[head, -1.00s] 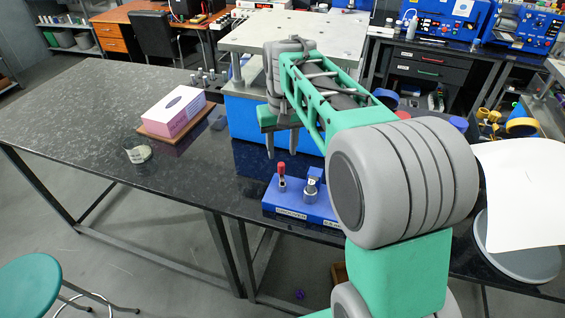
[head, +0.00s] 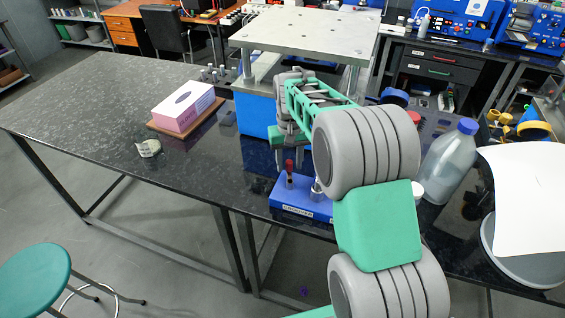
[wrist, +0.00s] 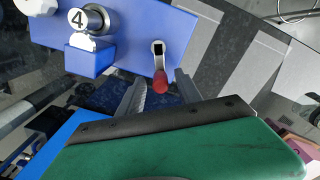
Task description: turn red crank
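The red crank (head: 289,166) stands on a blue base plate (head: 306,209) near the front edge of the dark bench. In the wrist view its red knob (wrist: 160,83) and light metal arm show on the blue plate (wrist: 122,48). My gripper (head: 292,161) is just behind the crank, pointing down. In the wrist view its two fingers are apart, with the knob between their tips (wrist: 161,77). I see no finger touching the knob, and cannot tell how far the tips are from it in depth.
A cylinder marked 4 (wrist: 93,19) stands beside the crank on the same plate. A blue press-like stand (head: 256,115) with a grey top plate (head: 306,36) rises behind. A tissue box (head: 184,106) is left, a bottle (head: 448,160) right.

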